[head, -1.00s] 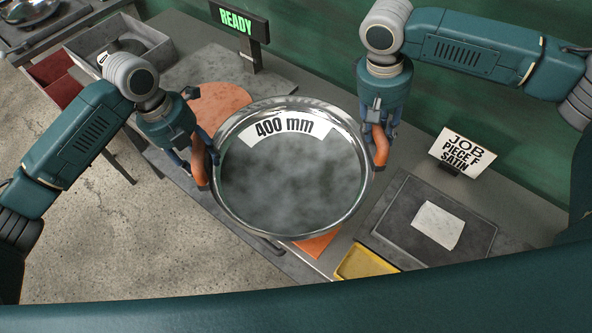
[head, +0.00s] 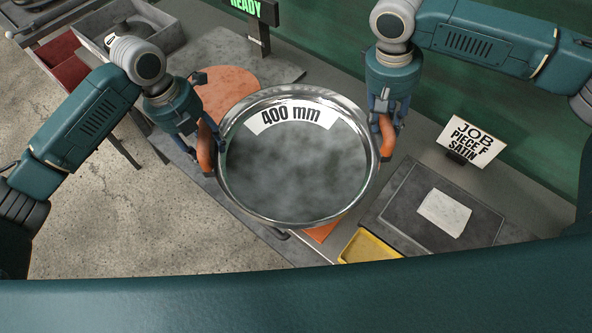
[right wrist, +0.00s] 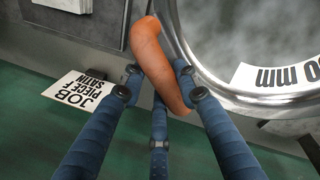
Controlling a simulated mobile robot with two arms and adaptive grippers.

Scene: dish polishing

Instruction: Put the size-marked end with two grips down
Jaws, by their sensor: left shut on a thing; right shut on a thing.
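A large round shiny metal dish (head: 295,170) has a cloudy inner face and a white "400 mm" label (head: 290,116) along its far side. It has two orange grips, one on each side. My left gripper (head: 203,140) is shut on the left orange grip (head: 206,158). My right gripper (head: 384,122) is shut on the right orange grip (head: 387,140). In the right wrist view, the fingers of my right gripper (right wrist: 158,92) close around that grip (right wrist: 155,60), and part of the label (right wrist: 280,77) shows. The dish hides the bench beneath it; I cannot tell its height.
An orange round surface (head: 228,88) lies behind the dish, and an orange patch (head: 322,232) shows in front. A yellow tray (head: 370,248), a white cloth (head: 444,212) on a dark mat (head: 400,215) and a job card (head: 472,140) are right. A "READY" sign (head: 250,10) stands behind.

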